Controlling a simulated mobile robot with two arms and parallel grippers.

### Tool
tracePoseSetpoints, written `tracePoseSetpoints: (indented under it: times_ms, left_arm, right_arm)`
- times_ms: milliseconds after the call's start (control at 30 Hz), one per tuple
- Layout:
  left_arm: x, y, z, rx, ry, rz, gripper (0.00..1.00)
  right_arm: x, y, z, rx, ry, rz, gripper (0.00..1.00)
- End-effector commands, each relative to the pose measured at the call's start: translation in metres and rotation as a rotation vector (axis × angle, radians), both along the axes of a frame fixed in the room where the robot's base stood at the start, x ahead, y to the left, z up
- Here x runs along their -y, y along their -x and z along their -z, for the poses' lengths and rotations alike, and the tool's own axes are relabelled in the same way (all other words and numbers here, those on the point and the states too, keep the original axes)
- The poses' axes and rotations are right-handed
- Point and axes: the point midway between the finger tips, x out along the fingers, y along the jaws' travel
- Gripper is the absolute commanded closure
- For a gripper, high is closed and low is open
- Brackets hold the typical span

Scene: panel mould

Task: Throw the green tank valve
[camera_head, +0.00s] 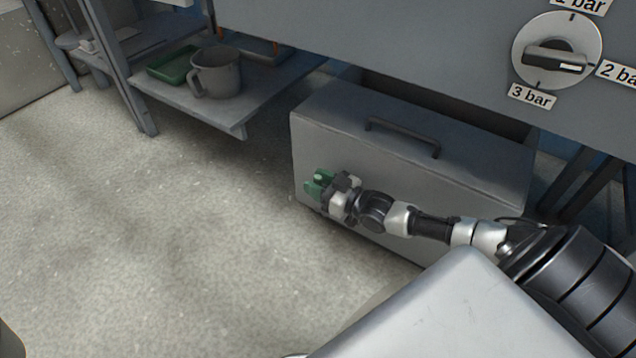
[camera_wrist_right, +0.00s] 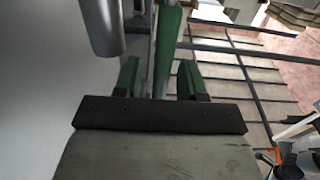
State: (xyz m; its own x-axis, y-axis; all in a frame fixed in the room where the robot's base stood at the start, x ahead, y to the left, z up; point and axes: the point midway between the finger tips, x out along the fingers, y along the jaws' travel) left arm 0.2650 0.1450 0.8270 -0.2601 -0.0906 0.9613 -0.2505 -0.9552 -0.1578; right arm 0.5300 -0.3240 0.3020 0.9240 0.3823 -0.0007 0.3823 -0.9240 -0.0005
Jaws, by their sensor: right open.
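In the head view my right gripper (camera_head: 318,184) has green fingers and is in front of the lower left part of a grey drawer front. In the right wrist view its two green fingers (camera_wrist_right: 160,80) stand apart, so it is open. A green upright bar (camera_wrist_right: 166,40) shows between and beyond the fingers. I cannot tell whether it is the tank valve or part of a frame, nor its distance. No green valve can be made out in the head view. My left gripper is not in view.
The grey drawer (camera_head: 350,135) stands open, with a dark handle (camera_head: 405,135). A pressure knob (camera_head: 557,50) on the panel points towards 2 bar. A mug (camera_head: 215,75) and green tray (camera_head: 173,66) sit on a low shelf at the left. The floor (camera_head: 170,250) is clear.

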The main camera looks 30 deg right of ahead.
Motion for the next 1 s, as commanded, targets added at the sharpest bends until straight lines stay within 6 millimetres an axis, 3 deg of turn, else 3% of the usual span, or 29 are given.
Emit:
tracePoseSetpoints:
  times_ms: [33, 300, 767, 1000]
  left_arm:
    - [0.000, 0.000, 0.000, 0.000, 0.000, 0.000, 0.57]
    - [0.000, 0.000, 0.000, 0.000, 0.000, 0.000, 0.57]
    - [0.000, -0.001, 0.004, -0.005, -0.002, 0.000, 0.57]
    - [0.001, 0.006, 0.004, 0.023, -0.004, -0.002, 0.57]
  right_arm:
    - [0.000, 0.000, 0.000, 0.000, 0.000, 0.000, 0.63]
    - [0.000, 0.000, 0.000, 0.000, 0.000, 0.000, 1.00]
    - [0.001, 0.005, 0.002, 0.037, -0.016, 0.000, 1.00]
    - [0.007, 0.020, 0.007, 0.162, -0.068, 0.001, 1.00]
